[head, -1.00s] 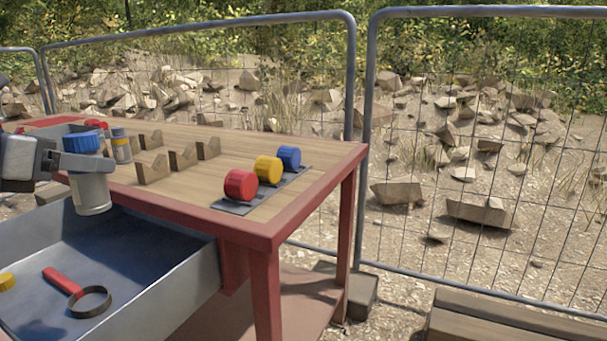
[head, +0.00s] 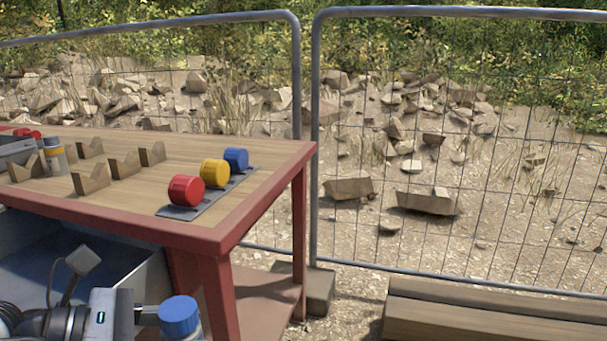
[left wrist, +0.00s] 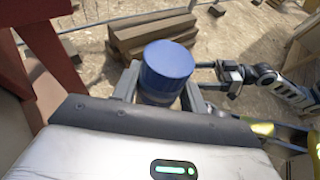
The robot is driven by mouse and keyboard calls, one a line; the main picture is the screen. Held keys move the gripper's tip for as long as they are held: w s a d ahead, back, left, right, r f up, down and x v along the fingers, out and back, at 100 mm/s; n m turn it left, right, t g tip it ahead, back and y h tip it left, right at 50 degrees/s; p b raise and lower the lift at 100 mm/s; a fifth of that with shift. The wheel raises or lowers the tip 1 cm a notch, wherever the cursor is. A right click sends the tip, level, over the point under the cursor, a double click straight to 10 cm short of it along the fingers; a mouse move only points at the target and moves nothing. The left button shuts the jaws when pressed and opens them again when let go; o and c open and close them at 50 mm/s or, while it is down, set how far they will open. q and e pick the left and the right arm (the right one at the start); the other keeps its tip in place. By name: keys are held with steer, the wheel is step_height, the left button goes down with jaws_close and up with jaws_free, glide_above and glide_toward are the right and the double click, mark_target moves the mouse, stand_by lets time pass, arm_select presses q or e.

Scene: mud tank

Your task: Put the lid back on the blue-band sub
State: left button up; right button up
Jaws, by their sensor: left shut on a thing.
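My left gripper (head: 155,315) is shut on a jar with a ribbed blue lid (head: 180,315), held low in front of the table's near corner. In the left wrist view the jar's blue lid (left wrist: 167,66) stands between the two fingers (left wrist: 158,90), and its body below is mostly hidden. My right gripper (left wrist: 215,76) shows in that view, just right of the jar, with its fingers apart and nothing between them. A small canister with a yellow band (head: 55,158) stands on the table at left. I cannot make out a blue-band sub.
Several notched wooden holders (head: 91,178) stand empty. A grey bin (head: 140,285) is below, timber beams (head: 480,318) at right, and a mesh fence behind.

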arm_select(q)
steer(key=shift+d+r, duration=0.15)
steer(key=shift+d, duration=0.15)
steer(key=a+r+n+p, duration=0.1)
steer(key=a+r+p, duration=0.1)
steer(key=r+p, duration=0.6)
steer(key=a+r+t+y+p, duration=0.1)
steer(key=a+r+p, duration=0.1)
steer(key=r+p, duration=0.6)
steer(key=p, duration=0.7)
steer(key=shift+w+a+r+n+t, duration=0.3)
steer(key=shift+w+n, duration=0.1)
arm_select(e)
steer(key=s+d+r+h, duration=0.1)
steer(key=d+r, duration=0.1)
steer(key=r, duration=0.4)
steer(key=s+d+r+g+h, duration=0.1)
steer(key=d+r+h, duration=0.1)
steer(key=r, duration=0.4)
steer(key=shift+d+r+m+g, duration=0.3)
steer(key=shift+d+m, duration=0.1)
steer(key=shift+d, duration=0.2)
arm_select(q)
steer(key=shift+f, duration=0.1)
steer(key=w+d+f+m+g+h, duration=0.1)
steer(key=d+m+g+h, duration=0.1)
steer(key=d+m+g, duration=0.6)
steer(key=d+g, duration=0.1)
steer(key=d, duration=0.5)
steer(key=shift+f, duration=0.4)
